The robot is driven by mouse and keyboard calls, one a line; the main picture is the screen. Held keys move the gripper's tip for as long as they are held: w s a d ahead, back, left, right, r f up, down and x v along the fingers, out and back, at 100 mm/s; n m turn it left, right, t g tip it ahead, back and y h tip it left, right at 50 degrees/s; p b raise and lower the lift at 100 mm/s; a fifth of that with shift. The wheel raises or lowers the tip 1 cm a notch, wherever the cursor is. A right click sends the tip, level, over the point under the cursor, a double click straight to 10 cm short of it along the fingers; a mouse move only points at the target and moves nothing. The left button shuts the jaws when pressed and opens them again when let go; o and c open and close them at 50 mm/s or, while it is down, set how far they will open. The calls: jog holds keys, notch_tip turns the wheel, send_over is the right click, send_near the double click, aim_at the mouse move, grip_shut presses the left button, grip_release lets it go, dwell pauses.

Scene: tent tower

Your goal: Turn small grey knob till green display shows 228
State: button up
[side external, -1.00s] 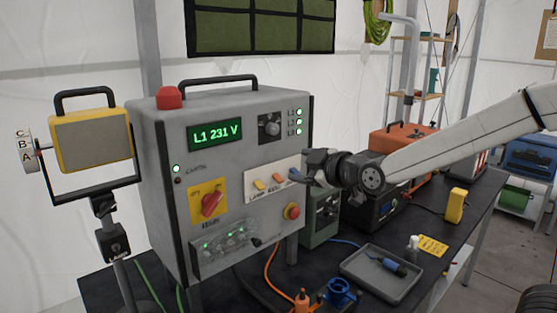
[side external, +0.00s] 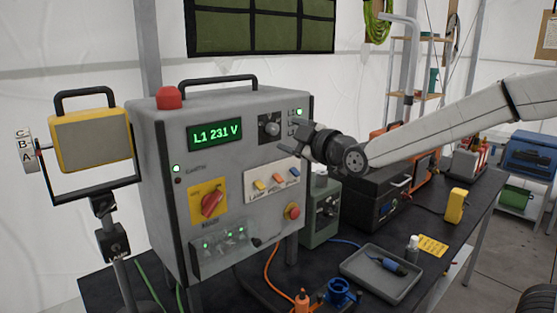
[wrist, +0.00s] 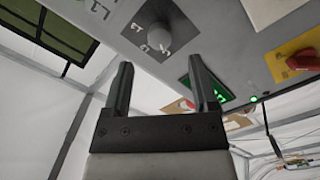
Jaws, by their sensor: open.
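The small grey knob (side external: 269,127) sits on a dark plate high on the grey panel, right of the green display (side external: 215,134). The display reads "L1 231 V". My gripper (side external: 298,136) is open and empty, in front of the panel, right of the knob and slightly below it. In the wrist view the knob (wrist: 157,36) lies beyond the open fingertips (wrist: 160,62), roughly between them in the picture, with no contact visible. One finger partly hides the display (wrist: 220,92) there. The knob's pointer direction is too small to tell.
Below are a red rotary switch (side external: 211,204) on yellow, several coloured switches (side external: 276,181) and a red stop button (side external: 292,211). A grey tray (side external: 382,275) lies on the black table.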

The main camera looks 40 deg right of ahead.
aim_at(275, 130)
jog(key=shift+w, duration=2.45)
jog(key=shift+c, duration=0.3)
grip_shut()
